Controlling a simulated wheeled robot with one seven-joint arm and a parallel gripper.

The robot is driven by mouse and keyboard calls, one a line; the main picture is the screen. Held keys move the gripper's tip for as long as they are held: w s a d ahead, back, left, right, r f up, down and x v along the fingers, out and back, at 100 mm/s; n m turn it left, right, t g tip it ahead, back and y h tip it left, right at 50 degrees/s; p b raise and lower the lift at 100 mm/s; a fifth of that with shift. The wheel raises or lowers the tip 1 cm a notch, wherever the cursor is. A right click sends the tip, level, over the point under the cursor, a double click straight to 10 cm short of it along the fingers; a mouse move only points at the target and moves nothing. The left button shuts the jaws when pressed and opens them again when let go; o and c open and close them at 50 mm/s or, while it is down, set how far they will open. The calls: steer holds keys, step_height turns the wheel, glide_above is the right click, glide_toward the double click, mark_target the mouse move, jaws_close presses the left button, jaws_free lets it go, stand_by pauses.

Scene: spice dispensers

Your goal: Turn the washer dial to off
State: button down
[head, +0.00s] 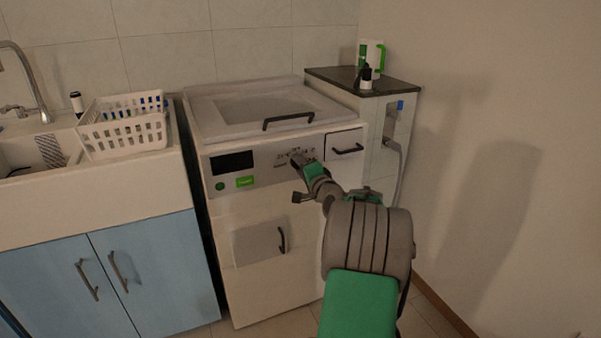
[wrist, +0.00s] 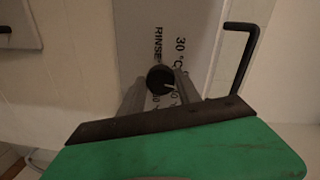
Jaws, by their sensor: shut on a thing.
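The washer (head: 265,210) is a white front panel machine with a grey control strip. Its dial (wrist: 160,80) is a dark round knob with a light pointer mark, seen in the wrist view on a panel lettered "RINSE" and "30 °C". My gripper (head: 297,160) reaches the right part of the control strip in the head view and hides the dial there. In the wrist view its two fingers (wrist: 160,88) stand on either side of the dial and are shut on it. Some of the lettering around the dial is covered by the fingers.
A dark drawer handle (head: 346,150) is just right of the dial. A lid handle (head: 288,120) is above. A white basket (head: 122,139) stands by the sink at left. A dark-topped cabinet (head: 340,78) and the wall close off the right.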

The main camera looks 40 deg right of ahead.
steer(key=shift+f+n+b, duration=0.1)
steer(key=shift+n+b, duration=0.4)
steer(key=shift+n, duration=0.2)
steer(key=c, duration=0.9)
jaws_free()
steer(key=shift+o, duration=0.2)
steer(key=shift+s, duration=0.15)
steer(key=p+v, duration=0.1)
steer(key=v, duration=0.6)
steer(key=shift+s+a, duration=0.2)
steer(key=shift+s, duration=0.05)
